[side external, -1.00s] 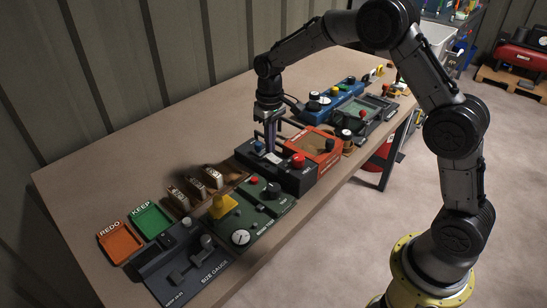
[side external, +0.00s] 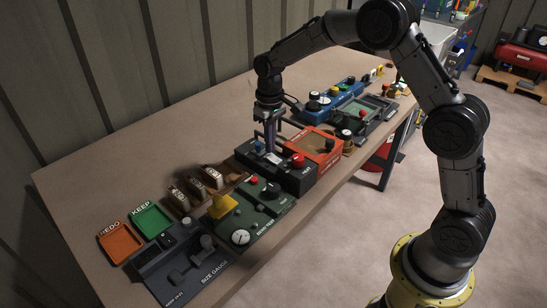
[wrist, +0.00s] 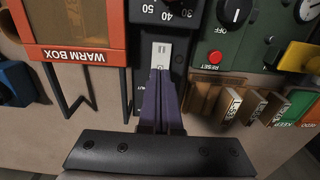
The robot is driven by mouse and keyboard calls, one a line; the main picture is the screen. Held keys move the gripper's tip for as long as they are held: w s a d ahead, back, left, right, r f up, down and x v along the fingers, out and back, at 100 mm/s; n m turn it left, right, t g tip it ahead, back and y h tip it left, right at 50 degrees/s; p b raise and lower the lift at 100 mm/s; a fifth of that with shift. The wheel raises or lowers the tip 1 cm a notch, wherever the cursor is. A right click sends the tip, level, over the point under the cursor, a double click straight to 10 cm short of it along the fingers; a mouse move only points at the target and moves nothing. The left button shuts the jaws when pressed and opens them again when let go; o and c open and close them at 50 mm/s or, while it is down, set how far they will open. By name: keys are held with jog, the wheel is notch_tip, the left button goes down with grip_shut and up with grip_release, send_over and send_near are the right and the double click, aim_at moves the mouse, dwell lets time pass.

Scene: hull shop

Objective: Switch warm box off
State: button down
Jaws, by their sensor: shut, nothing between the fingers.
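The warm box (wrist: 75,53) is an orange-framed unit with a window and an upside-down "WARM BOX" label in the wrist view. In the side view an orange unit (side external: 318,147) stands just right of my gripper. A black control unit (side external: 290,178) with a red knob lies beside it. In the wrist view this unit carries a numbered dial (wrist: 165,10) and a pale switch plate (wrist: 161,54). My gripper (wrist: 160,72) is shut, with purple fingers and nothing between them. Its tips overlap the plate's near end; contact is unclear. The fingers hide part of the plate.
A green panel (wrist: 240,45) with an OFF dial and red reset button adjoins the black unit. Dark wire bars (wrist: 70,95) stand by the warm box. Small labelled blocks (wrist: 232,104) and the green KEEP tray (side external: 152,220) are nearby. Bare tabletop (side external: 190,120) lies behind.

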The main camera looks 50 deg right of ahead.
aim_at(270, 155)
jog(key=shift+f, duration=0.95)
dwell(0.6)
jog(key=shift+r, duration=3.55)
jog(key=shift+r, duration=0.15)
